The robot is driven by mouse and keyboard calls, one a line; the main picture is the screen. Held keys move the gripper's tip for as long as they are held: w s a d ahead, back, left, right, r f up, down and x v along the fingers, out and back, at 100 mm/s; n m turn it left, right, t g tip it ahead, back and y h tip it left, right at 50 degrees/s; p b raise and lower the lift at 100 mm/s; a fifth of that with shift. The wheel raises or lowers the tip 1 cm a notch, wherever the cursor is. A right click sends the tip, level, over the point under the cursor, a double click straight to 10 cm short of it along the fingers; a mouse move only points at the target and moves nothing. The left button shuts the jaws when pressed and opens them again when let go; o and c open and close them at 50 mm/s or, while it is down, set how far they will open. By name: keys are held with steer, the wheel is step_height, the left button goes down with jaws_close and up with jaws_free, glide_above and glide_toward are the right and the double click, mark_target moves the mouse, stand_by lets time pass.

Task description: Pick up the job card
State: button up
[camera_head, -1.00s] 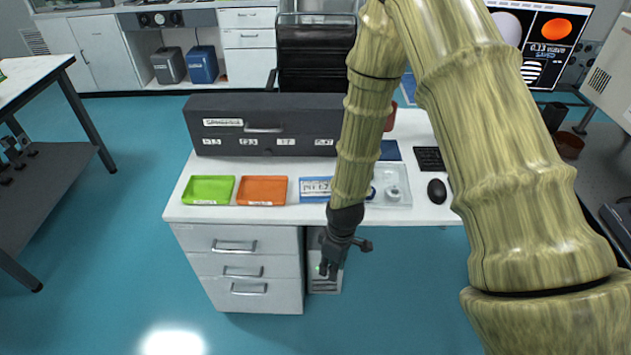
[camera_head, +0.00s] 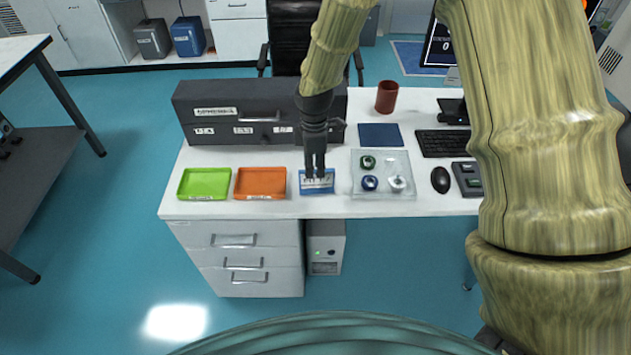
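The job card appears to be the blue and white card (camera_head: 325,189) lying on the white desk (camera_head: 240,211), just right of the orange tray. Its print is too small to read fully. My gripper (camera_head: 315,176) points down over the card, and its dark fingers hide part of the card's upper middle. The two fingers look close together, but I cannot tell whether they are open or shut, or touching the card.
A green tray (camera_head: 204,184) and an orange tray (camera_head: 260,183) are to the left. A clear tray (camera_head: 383,192) with small round parts is to the right. A dark toolbox (camera_head: 215,128) stands behind. A red cup (camera_head: 387,97), keyboard (camera_head: 445,143) and mouse (camera_head: 440,180) are further right.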

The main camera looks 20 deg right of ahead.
mark_target(317, 187)
steer(key=shift+d+f+p, duration=0.2)
steer(key=shift+f+p, duration=0.3)
steer(key=shift+f, duration=1.2)
steer(key=shift+d+f+p, duration=0.15)
steer(key=shift+f+p, duration=0.3)
steer(key=shift+f, duration=1.25)
steer(key=shift+f, duration=0.1)
steer(key=shift+c, duration=0.4)
jaws_close()
